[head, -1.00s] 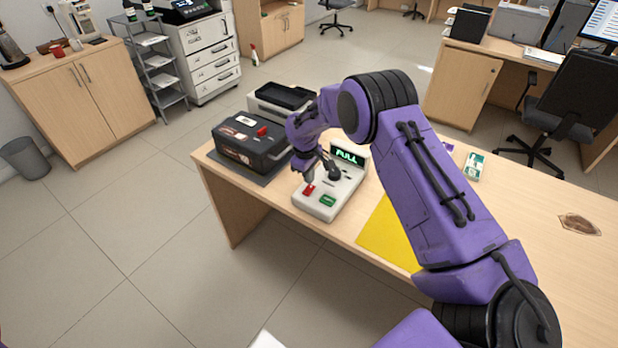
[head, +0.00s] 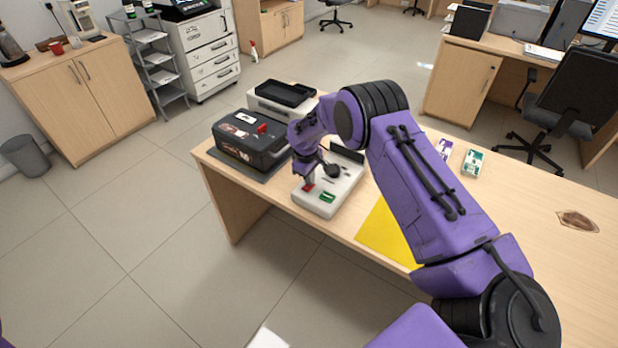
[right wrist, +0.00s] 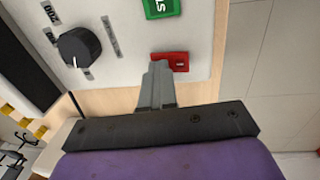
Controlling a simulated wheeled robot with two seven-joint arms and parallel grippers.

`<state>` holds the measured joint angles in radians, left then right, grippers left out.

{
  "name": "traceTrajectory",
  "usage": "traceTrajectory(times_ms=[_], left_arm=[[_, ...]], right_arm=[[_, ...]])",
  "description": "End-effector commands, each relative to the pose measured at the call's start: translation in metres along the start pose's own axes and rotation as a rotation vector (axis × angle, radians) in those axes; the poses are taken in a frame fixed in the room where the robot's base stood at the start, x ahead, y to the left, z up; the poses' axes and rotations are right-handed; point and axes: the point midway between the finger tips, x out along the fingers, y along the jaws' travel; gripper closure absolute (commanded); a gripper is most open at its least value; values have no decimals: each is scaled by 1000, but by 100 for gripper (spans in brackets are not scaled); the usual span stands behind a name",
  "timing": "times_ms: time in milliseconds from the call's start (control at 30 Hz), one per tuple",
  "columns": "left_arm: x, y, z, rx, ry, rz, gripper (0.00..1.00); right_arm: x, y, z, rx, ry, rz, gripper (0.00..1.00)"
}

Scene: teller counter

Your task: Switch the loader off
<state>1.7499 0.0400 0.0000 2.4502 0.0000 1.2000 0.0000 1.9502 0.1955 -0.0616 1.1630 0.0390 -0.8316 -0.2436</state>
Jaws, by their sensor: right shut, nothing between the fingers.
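The loader (head: 322,207) is a white box on the desk with a red button, a green button, a black knob and a small display. The display (head: 347,152) is dark. My right gripper (head: 309,183) is shut and empty, with its tips down at the red button (head: 308,188). In the right wrist view, the gripper tips (right wrist: 160,65) overlap the left edge of the red button (right wrist: 176,61); they look to be touching it. The green button (right wrist: 160,8) and the black knob (right wrist: 79,47) are clear of the fingers. My left gripper is out of view.
A dark case (head: 247,138) with a red part stands left of the loader. A grey-and-black machine (head: 284,95) is behind it. A yellow mat (head: 388,234) lies to the right, partly behind my arm. Small green and purple packs lie further right.

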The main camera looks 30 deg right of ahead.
Motion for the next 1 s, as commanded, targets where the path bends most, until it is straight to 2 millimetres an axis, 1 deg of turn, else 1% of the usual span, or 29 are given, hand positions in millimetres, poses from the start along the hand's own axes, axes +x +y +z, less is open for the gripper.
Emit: traceTrajectory(times_ms=[33,300,567,633,667,767,867,900,933,1000], left_arm=[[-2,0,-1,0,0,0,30],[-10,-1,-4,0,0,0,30],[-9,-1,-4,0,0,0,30],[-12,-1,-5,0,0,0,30],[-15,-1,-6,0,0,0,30],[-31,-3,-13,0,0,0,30],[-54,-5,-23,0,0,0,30],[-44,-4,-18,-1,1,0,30],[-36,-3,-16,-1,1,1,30],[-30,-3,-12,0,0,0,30]], right_arm=[[2,-5,2,-1,-6,-6,100],[-1,-18,2,-3,-8,-8,100],[-1,-17,2,0,-5,-6,100],[-5,-16,2,1,-5,-5,100],[-8,-16,2,1,-5,-5,100],[-28,-14,3,2,-5,-5,100],[-54,-13,5,6,-6,-6,100],[-53,-14,4,7,-4,-5,100],[-57,-14,4,7,-2,-4,100],[-74,-14,4,7,-2,-4,100]])
